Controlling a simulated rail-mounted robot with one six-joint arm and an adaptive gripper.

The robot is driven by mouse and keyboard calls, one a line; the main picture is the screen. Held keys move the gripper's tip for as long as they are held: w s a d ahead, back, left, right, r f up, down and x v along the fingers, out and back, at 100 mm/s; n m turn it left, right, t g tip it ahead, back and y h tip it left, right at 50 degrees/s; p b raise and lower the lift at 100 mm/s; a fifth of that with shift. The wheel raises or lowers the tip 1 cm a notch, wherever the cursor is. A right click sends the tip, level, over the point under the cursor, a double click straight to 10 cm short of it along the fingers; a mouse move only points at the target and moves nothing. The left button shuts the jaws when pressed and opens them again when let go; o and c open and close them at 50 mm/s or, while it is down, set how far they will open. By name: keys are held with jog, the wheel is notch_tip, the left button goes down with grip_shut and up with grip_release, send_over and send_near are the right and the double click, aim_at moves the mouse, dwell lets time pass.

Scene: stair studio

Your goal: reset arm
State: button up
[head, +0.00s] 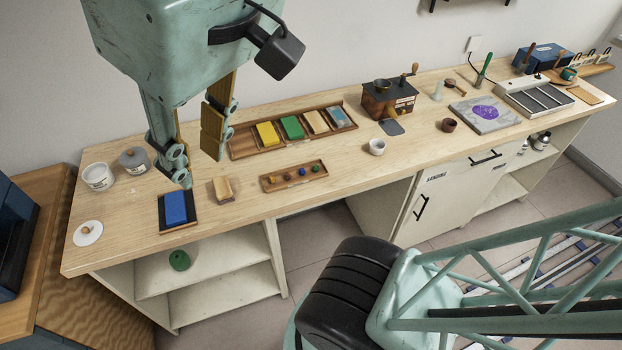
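My gripper (198,162) hangs from the upper left over the left part of the long wooden workbench (340,165). Its two fingers point down and stand apart, with nothing visible between them. Below it, a blue block (176,207) lies on a dark tray (191,222). A small wooden block (222,188) lies just to the right of that tray. The fingers appear above the bench top, but the exact height is hard to tell.
A wooden tray (240,150) holds yellow, green and other blocks. A small rack (270,183) holds coloured knobs.

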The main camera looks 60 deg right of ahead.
jog(key=shift+s+f, duration=0.5)
jog(key=shift+f, duration=0.2)
jog(key=shift+w, duration=0.1)
notch_tip(320, 180, down, 6)
jog(key=b, duration=0.6)
jog(key=shift+f+b, duration=0.15)
jog(key=shift+b, duration=0.15)
jog(key=shift+r+p, duration=0.35)
jog(key=shift+w, duration=0.1)
dwell(0.3)
